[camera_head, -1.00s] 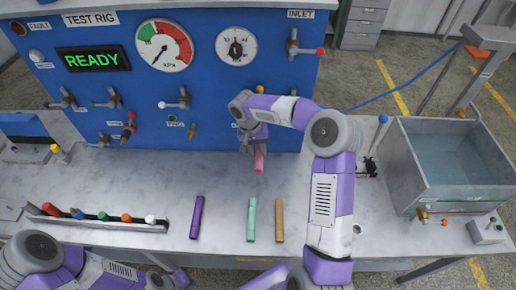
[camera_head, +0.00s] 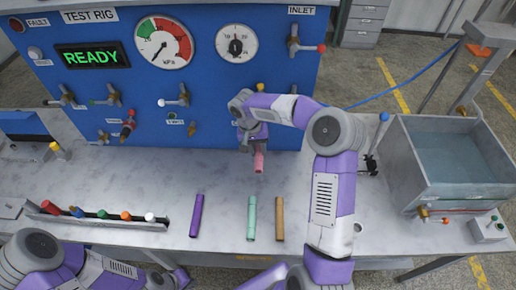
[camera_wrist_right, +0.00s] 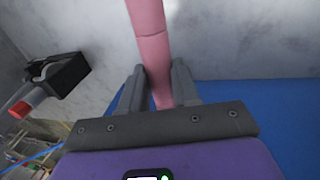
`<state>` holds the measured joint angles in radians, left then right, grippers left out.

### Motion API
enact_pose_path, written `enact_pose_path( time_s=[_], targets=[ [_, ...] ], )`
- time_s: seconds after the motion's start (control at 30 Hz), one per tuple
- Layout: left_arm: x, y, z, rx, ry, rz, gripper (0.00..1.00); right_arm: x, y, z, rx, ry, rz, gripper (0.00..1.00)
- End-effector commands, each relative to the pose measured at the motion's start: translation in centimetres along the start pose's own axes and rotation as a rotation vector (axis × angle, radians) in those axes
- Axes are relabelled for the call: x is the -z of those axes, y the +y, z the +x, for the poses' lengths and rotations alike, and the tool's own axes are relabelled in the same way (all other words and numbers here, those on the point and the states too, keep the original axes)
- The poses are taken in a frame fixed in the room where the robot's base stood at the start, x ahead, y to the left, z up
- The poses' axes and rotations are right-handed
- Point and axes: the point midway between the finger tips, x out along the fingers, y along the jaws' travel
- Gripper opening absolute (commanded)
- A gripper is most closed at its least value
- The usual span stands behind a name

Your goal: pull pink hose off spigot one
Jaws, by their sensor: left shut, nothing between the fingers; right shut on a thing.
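The pink hose (camera_head: 259,162) is a short tube in front of the blue panel, with its free end pointing down and toward me. My right gripper (camera_head: 250,143) is shut on it. In the right wrist view, the pink hose (camera_wrist_right: 150,35) runs between the two fingers of my right gripper (camera_wrist_right: 160,85). The hose's other end and any spigot there are hidden behind the gripper, so I cannot tell whether they are joined. My left gripper (camera_head: 180,279) is shut and empty at the front left, low in the head view, away from the hose.
Purple (camera_head: 196,215), mint (camera_head: 251,218) and tan (camera_head: 279,219) hoses lie on the grey bench. Several valves and spigots stick out of the blue panel (camera_head: 215,80). A rack of coloured pegs (camera_head: 97,217) stands left. A water tank (camera_head: 450,195) stands right.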

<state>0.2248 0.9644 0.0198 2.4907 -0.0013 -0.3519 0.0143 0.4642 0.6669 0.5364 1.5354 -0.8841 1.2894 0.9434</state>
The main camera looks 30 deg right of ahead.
Motion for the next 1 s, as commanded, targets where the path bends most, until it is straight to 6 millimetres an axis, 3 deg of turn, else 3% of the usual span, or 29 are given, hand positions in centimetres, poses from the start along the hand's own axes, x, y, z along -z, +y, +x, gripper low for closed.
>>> enact_pose_path(
  time_s=[1.0],
  targets=[
    [0.1,-0.4,1.2,0.0,0.0,0.0,0.0,-2.4,0.0,0.0,-0.001,0.001,0.0,0.0]
  ],
)
